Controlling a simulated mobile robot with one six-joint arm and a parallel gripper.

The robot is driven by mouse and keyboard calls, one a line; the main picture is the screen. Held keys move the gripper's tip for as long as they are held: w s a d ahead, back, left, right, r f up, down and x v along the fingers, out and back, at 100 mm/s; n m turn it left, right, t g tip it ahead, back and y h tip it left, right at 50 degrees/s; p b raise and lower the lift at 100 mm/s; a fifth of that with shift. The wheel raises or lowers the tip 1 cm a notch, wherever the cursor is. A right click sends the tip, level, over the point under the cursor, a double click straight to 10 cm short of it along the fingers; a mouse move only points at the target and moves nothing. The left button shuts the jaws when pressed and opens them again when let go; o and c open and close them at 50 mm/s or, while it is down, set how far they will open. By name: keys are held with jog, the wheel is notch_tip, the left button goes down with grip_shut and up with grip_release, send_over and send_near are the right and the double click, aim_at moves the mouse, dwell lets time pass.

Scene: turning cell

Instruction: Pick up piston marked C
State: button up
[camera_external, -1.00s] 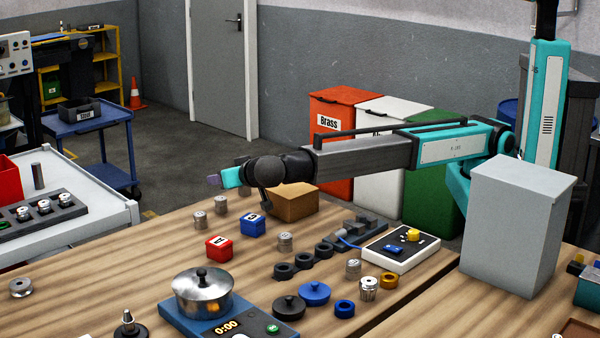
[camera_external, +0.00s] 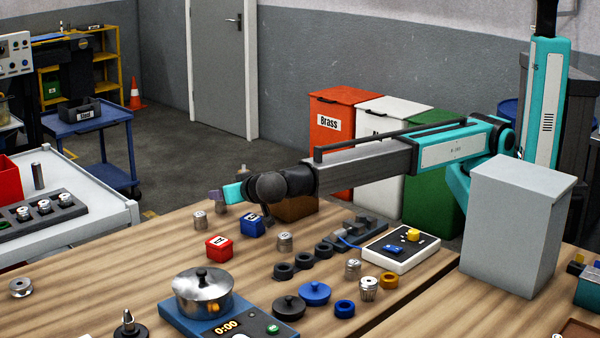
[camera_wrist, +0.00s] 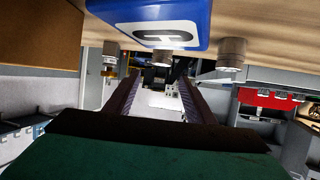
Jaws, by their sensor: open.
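My gripper (camera_external: 222,194) is open with nothing between its jaws, low over the back of the wooden table. In the wrist view its two dark fingers (camera_wrist: 158,92) stand apart. Several small metal pistons stand upright on the table: one at the back left (camera_external: 200,220), one (camera_external: 221,207) partly hidden just under the gripper, one in the middle (camera_external: 285,243), and two at the right (camera_external: 353,269) (camera_external: 369,289). The wrist view shows one piston (camera_wrist: 231,53) beside the blue block and another (camera_wrist: 109,54) farther off. I cannot read which piston is marked C.
A blue lettered block (camera_external: 252,224) stands close to the gripper, large in the wrist view (camera_wrist: 165,22). A red block (camera_external: 219,247) is nearer. A cardboard box (camera_external: 297,208) sits behind the wrist. Black rings (camera_external: 303,260) and a pot (camera_external: 203,294) are on the table.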

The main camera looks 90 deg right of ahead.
aim_at(224, 213)
jog(key=shift+f, duration=0.1)
jog(key=shift+f, duration=0.55)
jog(key=shift+w+d+f+p, duration=0.25)
jog(key=shift+d+f+p, duration=0.2)
jog(key=shift+f, duration=0.25)
jog(key=shift+w+d+f+p, duration=0.2)
jog(key=shift+d+f+p, duration=0.1)
jog(key=shift+f+p, duration=0.3)
jog(key=shift+w+d+f, duration=0.35)
jog(key=shift+d, duration=0.05)
jog(key=shift+c, duration=0.3)
jog(key=c, duration=1.1)
jog(key=shift+c, duration=0.2)
notch_tip(224, 213, up, 10)
jog(key=b, duration=0.2)
